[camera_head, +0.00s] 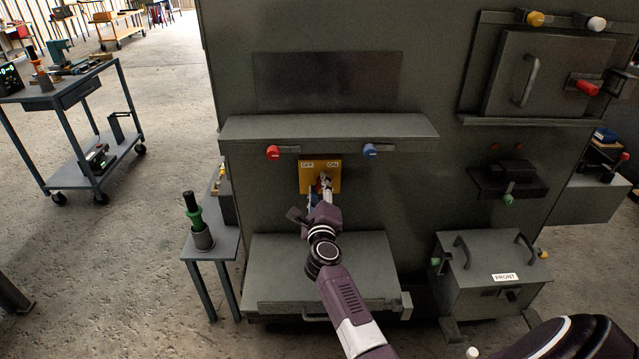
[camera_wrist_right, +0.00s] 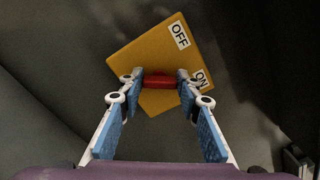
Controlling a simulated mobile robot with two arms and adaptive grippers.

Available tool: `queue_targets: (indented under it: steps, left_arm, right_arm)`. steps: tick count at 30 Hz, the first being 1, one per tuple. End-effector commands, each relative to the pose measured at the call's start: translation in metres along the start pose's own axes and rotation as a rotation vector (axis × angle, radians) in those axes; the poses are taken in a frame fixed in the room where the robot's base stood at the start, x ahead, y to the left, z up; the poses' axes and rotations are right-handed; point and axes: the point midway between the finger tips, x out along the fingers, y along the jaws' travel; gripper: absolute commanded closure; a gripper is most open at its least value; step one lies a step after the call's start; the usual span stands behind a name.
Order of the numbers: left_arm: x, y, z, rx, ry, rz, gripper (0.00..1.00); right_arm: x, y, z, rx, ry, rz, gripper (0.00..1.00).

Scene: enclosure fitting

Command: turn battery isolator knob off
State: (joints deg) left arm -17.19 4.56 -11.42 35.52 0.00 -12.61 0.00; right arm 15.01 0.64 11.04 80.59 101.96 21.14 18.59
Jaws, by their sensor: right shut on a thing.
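The battery isolator is a yellow plate (camera_head: 309,181) on the grey enclosure, with an OFF label at its left and an ON label at its right. In the right wrist view the plate (camera_wrist_right: 140,50) looks tilted, and a red knob (camera_wrist_right: 161,82) sits on it. My right gripper (camera_wrist_right: 162,82) is shut on the red knob, one finger at each end of it. In the head view my right gripper (camera_head: 321,184) covers the knob and the lower part of the plate. The knob's end nearest the ON label is beside a fingertip. My left gripper is not in view.
A shelf with a red knob (camera_head: 272,152) and a blue knob (camera_head: 370,150) juts out above the plate. A grey ledge (camera_head: 270,268) lies below my right arm. A box marked FRONT (camera_head: 490,275) stands at right, and a small table with a green-handled tool (camera_head: 194,214) at left.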

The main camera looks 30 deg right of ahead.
Motion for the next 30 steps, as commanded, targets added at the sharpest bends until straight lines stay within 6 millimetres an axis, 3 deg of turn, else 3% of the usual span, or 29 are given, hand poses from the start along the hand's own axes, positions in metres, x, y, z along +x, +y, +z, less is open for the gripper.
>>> queue_targets:
  steps: [9, 30]
  left_arm:
    - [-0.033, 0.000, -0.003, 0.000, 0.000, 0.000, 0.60]
    - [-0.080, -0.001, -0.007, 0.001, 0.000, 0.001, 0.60]
  right_arm:
    - [-0.001, -0.001, 0.002, -0.295, 0.001, 0.004, 0.93]
    - [-0.001, 0.003, -0.001, -0.959, 0.000, 0.004, 0.93]
